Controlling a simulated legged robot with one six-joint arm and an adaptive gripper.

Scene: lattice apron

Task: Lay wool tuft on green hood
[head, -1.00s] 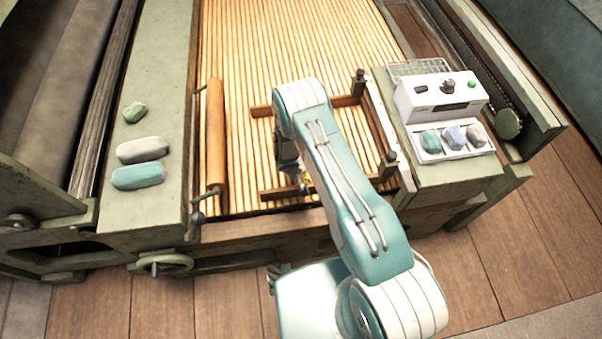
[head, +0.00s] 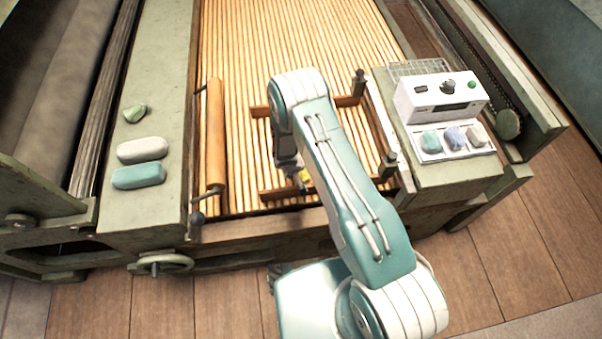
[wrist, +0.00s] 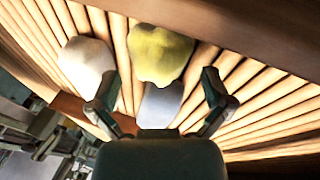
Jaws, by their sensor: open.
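My gripper (wrist: 158,88) is open above the wooden slats, its two fingers apart. Between and beyond the fingers lie a yellow wool tuft (wrist: 160,52) and a grey-blue tuft (wrist: 160,102), partly hidden by the yellow one and my palm. A white tuft (wrist: 87,65) lies by the left finger. In the head view my arm hides most of the tufts; a bit of the yellow one (head: 304,176) shows. A green-painted flat top (head: 157,85) runs along the left of the slats; I cannot tell whether it is the hood.
The left green top carries a green lump (head: 134,114), a white lump (head: 142,150) and a teal lump (head: 139,176). A white control box (head: 440,97) and small tray of lumps sit at right. The far slats are clear.

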